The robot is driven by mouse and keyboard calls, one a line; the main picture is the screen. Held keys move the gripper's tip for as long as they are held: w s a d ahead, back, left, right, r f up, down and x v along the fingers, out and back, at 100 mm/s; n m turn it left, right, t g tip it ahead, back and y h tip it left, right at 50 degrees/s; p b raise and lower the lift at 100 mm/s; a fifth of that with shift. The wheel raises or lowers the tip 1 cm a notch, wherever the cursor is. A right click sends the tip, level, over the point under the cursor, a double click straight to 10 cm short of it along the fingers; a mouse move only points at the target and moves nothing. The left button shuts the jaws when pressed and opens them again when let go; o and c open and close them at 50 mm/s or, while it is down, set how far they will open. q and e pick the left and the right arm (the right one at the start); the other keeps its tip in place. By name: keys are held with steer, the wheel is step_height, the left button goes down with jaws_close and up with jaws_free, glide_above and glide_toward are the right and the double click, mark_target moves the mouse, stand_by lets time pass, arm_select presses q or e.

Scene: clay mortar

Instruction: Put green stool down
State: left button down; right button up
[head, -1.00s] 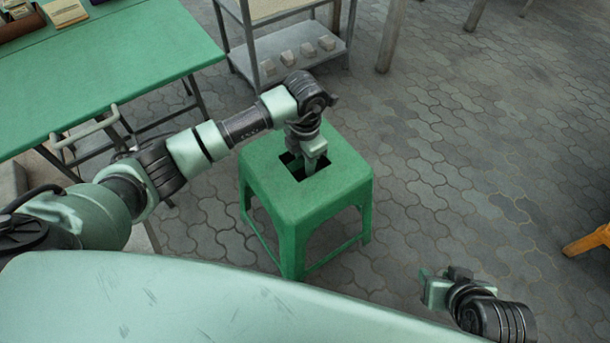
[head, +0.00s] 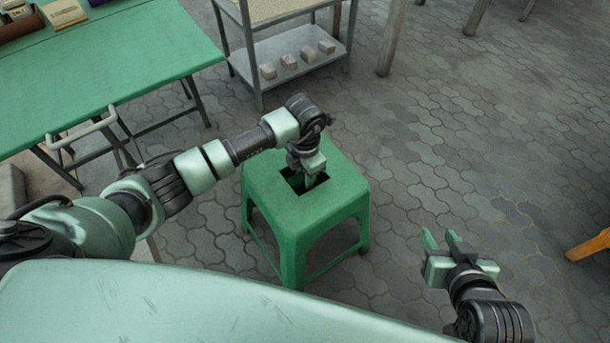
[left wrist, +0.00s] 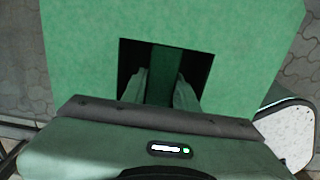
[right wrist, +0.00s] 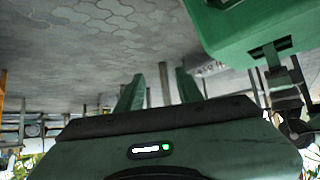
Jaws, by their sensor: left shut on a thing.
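The green stool (head: 330,196) stands upright in the middle of the head view, legs down at or close to the paving; I cannot tell whether its feet touch. My left gripper (head: 308,178) reaches down into the square hole in its seat. In the left wrist view, the fingers (left wrist: 160,88) sit inside the hole on either side of a green strip of the stool (left wrist: 90,55), shut on it. My right gripper (head: 440,242) is open and empty, to the right of the stool.
A green table (head: 120,70) with small boxes on it stands at the left. A grey metal shelf (head: 300,45) with small blocks is behind the stool. An orange leg-like piece (head: 590,244) shows at the right edge. The paved floor (head: 460,130) right of the stool is clear.

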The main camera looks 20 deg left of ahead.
arm_select(q)
steer(key=shift+w, duration=0.1)
arm_select(e)
steer(key=shift+w+r, duration=0.15)
arm_select(q)
steer(key=c, duration=1.1)
jaws_free()
arm_select(e)
steer(key=shift+w+r, duration=0.1)
steer(key=shift+r, duration=0.05)
